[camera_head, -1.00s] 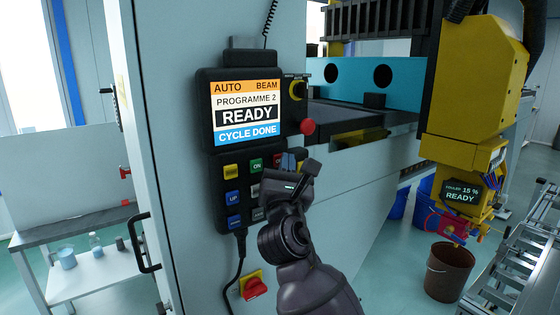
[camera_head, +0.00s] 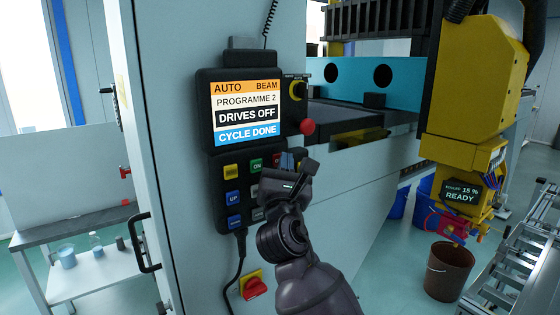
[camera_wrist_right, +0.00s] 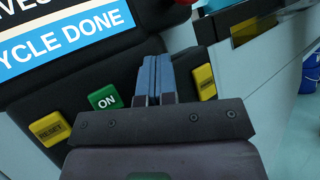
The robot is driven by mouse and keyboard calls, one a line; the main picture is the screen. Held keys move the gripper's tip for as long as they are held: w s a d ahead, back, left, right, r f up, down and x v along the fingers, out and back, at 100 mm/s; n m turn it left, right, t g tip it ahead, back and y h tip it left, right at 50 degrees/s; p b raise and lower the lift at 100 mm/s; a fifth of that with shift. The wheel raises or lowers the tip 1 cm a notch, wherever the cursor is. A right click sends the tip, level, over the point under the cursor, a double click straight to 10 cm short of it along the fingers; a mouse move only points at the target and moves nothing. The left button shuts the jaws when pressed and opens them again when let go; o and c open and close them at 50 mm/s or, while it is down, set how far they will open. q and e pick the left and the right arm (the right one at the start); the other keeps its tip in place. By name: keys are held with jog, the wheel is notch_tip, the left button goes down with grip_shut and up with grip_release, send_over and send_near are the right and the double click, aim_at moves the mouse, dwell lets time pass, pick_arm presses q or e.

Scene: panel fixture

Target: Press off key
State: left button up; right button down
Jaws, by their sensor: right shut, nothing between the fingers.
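The control pendant (camera_head: 206,150) hangs on the machine's pale panel. Its screen (camera_head: 247,114) reads "DRIVES OFF" and "CYCLE DONE". The red off key (camera_head: 276,159) shows only as a sliver to the right of the green ON key (camera_head: 256,165). My right gripper (camera_head: 287,160) is shut and empty, its blue fingertips at the off key. In the right wrist view the fingertips (camera_wrist_right: 153,75) lie between the ON key (camera_wrist_right: 105,96) and a yellow key (camera_wrist_right: 204,82), hiding the off key. I cannot tell whether they touch it. My left gripper is not in view.
A red emergency button (camera_head: 307,127) and a yellow-ringed selector (camera_head: 298,90) sit at the pendant's right edge. A red rotary switch (camera_head: 254,287) is below. A yellow machine head (camera_head: 480,80) and a brown bucket (camera_head: 448,272) stand at right.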

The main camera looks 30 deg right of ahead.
jog(key=shift+s+p, duration=0.45)
jog(key=shift+s, duration=0.3)
jog(key=s+p, duration=0.2)
jog(key=s, duration=0.3)
jog(key=shift+d, duration=0.2)
dwell(0.4)
dwell(0.5)
